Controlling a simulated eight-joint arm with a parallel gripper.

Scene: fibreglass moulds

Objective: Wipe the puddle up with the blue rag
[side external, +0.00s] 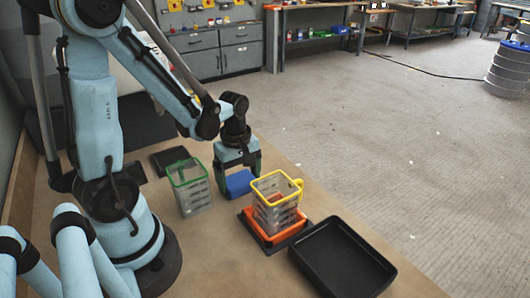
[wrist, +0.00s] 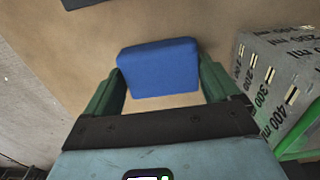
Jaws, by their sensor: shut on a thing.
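My gripper (side external: 238,180) is shut on the blue rag (side external: 239,184), a folded block-like pad low over the tan bench top (side external: 318,203). In the wrist view, the rag (wrist: 160,68) sits between the two green fingers. I cannot tell whether the rag touches the bench. No puddle can be made out in either view; the rag, the gripper or the jugs may hide it.
A green-rimmed clear jug (side external: 193,198) stands left of my gripper; its graduated wall (wrist: 270,85) shows close in the wrist view. A yellow-rimmed jug (side external: 277,212) stands in an orange tray (side external: 292,232) to the right. A black tray (side external: 343,258) lies at front right.

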